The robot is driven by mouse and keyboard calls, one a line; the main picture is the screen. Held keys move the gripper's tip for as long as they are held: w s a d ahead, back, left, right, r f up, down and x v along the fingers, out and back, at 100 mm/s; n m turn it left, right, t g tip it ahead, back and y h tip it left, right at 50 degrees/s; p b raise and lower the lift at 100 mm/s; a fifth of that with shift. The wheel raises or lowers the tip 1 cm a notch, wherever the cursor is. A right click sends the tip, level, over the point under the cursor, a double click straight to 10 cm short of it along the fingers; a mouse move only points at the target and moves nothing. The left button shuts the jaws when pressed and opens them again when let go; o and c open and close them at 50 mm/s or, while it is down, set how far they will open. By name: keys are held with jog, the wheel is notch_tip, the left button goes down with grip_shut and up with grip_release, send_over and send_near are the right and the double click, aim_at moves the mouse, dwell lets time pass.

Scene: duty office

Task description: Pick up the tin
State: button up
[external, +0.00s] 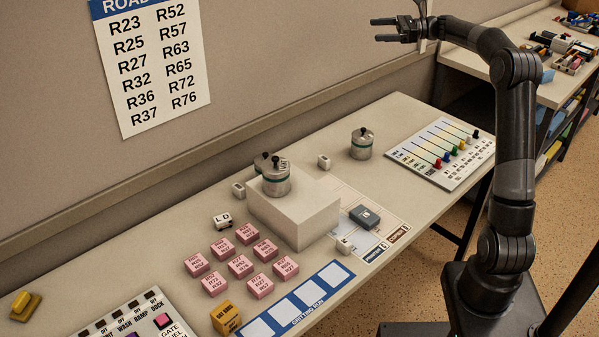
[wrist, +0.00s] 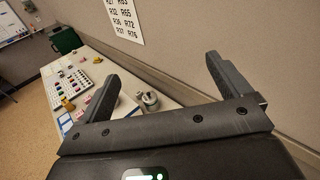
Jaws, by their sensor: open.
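A silver tin (external: 362,146) with a green band and dark knob stands upright on the table, right of a white block (external: 305,215). A similar tin (external: 276,180) stands on the block. Part of another metal lid with a dark knob (external: 262,160) shows just behind it; most of that is hidden. My gripper (external: 375,30) is open and empty, high above the table near the wall, well apart from the tins. In the wrist view a small silver tin (wrist: 150,99) shows between the open fingers (wrist: 162,70), far below; I cannot tell which one.
Several pink blocks (external: 240,266), a yellow block (external: 226,318) and a blue strip (external: 300,302) lie at the front left. A slider board (external: 440,152) lies right of the tin. A dark block (external: 365,216) sits on a printed card. The wall runs behind the table.

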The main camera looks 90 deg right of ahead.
jog(key=s+d+m+t+h, duration=0.1)
jog(key=s+d+m+h, duration=0.1)
jog(key=s+d, duration=0.3)
send_near(361, 137)
jog(key=w+d, duration=0.2)
jog(key=d, duration=0.1)
jog(key=shift+w+f, duration=0.15)
jog(key=shift+f, duration=0.5)
jog(key=shift+w+f, duration=0.15)
jog(key=shift+w, duration=0.25)
jog(key=w, duration=0.6)
jog(key=shift+w+a, duration=0.1)
jog(key=shift+w, duration=0.3)
jog(key=shift+c, duration=0.3)
jog(key=c, duration=1.6)
